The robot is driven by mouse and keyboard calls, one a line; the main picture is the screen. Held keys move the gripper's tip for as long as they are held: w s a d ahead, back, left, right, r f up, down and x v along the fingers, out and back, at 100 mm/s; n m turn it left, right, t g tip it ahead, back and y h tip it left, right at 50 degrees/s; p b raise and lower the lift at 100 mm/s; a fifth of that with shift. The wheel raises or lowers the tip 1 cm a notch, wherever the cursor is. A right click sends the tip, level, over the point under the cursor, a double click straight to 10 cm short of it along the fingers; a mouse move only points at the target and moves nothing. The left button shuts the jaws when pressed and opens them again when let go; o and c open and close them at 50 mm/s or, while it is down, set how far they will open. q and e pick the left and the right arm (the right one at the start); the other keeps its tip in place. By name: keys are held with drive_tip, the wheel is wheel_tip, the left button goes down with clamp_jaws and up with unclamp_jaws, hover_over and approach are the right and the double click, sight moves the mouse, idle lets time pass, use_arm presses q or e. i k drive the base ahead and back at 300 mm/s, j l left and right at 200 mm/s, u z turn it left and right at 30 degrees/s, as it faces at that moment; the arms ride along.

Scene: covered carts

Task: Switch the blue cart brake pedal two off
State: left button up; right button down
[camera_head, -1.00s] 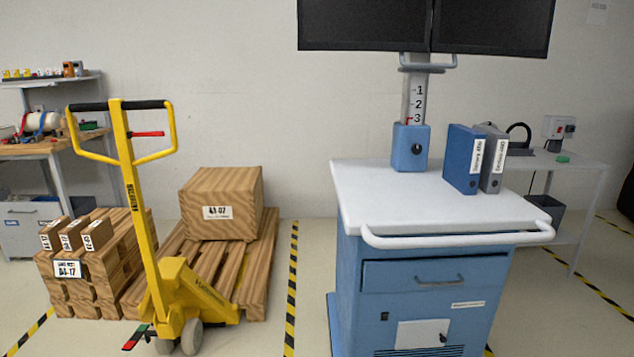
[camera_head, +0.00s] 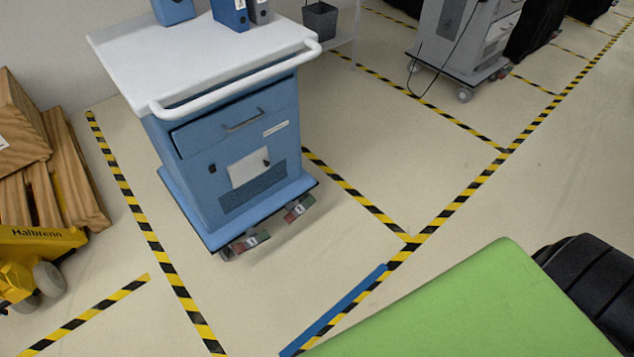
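The blue cart (camera_head: 225,190) stands left of centre in the head view, with a white top (camera_head: 200,70) and a white push handle (camera_head: 235,78). Two small brake pedals stick out under its front edge. The labels are too small to read surely, and I cannot tell either pedal's setting. Neither of my grippers is in view.
A yellow pallet truck (camera_head: 35,255) and wooden pallet (camera_head: 75,175) are at the left. A grey cart (camera_head: 470,40) stands at the back right. A green surface fills the lower right. A blue strip (camera_head: 335,308) lies beside it. Open floor with striped tape lies before the blue cart.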

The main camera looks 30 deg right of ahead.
sight(300, 209)
drive_tip(key=z, duration=0.7)
